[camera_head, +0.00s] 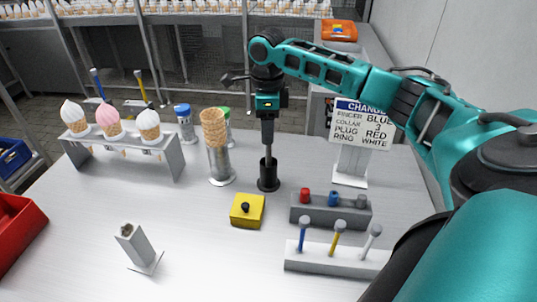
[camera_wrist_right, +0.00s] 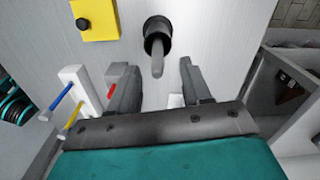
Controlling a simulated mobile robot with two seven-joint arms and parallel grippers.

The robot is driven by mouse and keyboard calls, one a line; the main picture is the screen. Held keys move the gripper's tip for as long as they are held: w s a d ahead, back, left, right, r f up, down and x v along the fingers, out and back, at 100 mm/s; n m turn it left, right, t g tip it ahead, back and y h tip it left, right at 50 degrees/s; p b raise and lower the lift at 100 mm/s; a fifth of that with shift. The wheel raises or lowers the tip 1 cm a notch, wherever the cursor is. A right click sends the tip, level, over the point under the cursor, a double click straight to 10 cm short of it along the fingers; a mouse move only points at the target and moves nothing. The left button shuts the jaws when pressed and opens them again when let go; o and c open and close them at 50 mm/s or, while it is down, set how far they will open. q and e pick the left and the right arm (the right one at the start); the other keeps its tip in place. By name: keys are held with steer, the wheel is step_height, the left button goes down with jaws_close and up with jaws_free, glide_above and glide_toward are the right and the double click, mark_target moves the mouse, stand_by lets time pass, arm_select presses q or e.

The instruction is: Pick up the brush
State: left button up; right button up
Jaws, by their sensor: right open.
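The brush (camera_wrist_right: 157,66) shows in the right wrist view as a grey handle standing up out of a round black holder (camera_wrist_right: 156,30). In the head view the holder (camera_head: 268,180) stands on the white table, right under my right gripper (camera_head: 268,138). That gripper points straight down. In the wrist view its two dark fingers (camera_wrist_right: 161,68) are apart, and the handle's end appears in the gap between them, with space on both sides. I cannot tell how deep the handle sits between the fingers. The brush's lower end is hidden in the holder. My left gripper is out of view.
A cone stack (camera_head: 213,130) stands close left of the holder. A yellow block (camera_head: 247,222) with a black knob lies in front. A grey block with coloured plugs (camera_head: 330,215), a rack of coloured tools (camera_head: 335,262) and a sign (camera_head: 362,125) stand right.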

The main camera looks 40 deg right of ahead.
mark_target(268, 160)
steer(key=f, duration=0.5)
steer(key=shift+s+f, duration=0.15)
steer(key=shift+s, duration=0.05)
jaws_close()
